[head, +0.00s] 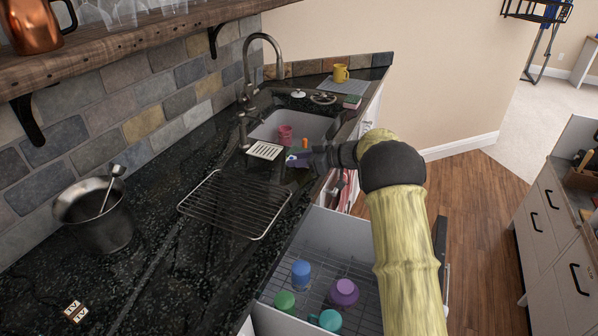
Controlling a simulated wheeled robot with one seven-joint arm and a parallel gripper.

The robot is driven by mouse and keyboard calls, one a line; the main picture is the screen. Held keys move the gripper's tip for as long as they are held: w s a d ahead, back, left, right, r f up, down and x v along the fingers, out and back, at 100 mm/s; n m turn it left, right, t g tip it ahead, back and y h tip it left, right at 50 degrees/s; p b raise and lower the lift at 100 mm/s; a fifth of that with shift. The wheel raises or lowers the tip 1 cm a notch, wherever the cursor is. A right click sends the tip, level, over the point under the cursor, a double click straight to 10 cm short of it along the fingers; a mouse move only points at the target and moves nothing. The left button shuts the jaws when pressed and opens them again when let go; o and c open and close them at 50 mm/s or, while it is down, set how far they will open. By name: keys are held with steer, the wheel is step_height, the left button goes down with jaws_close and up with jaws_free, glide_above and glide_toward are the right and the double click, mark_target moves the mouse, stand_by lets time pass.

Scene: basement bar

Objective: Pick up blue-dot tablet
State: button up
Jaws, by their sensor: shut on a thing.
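My gripper (312,157) reaches in from the right over the counter's front edge, just in front of the sink. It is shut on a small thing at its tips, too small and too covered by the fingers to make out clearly. A purple-blue patch with a pale spot (293,158) shows right at the fingertips. I cannot tell whether it is the blue-dot tablet or a pack beside it. No other tablet can be made out.
A pink cup (285,135) stands in the sink (262,130). A wire rack (235,205) and a metal bucket (95,215) are on the dark counter. Below my arm, an open dishwasher rack (318,287) holds several coloured cups. A yellow mug (340,73) stands at the back.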

step_height(320, 180, up, 4)
steer(key=shift+f, duration=0.1)
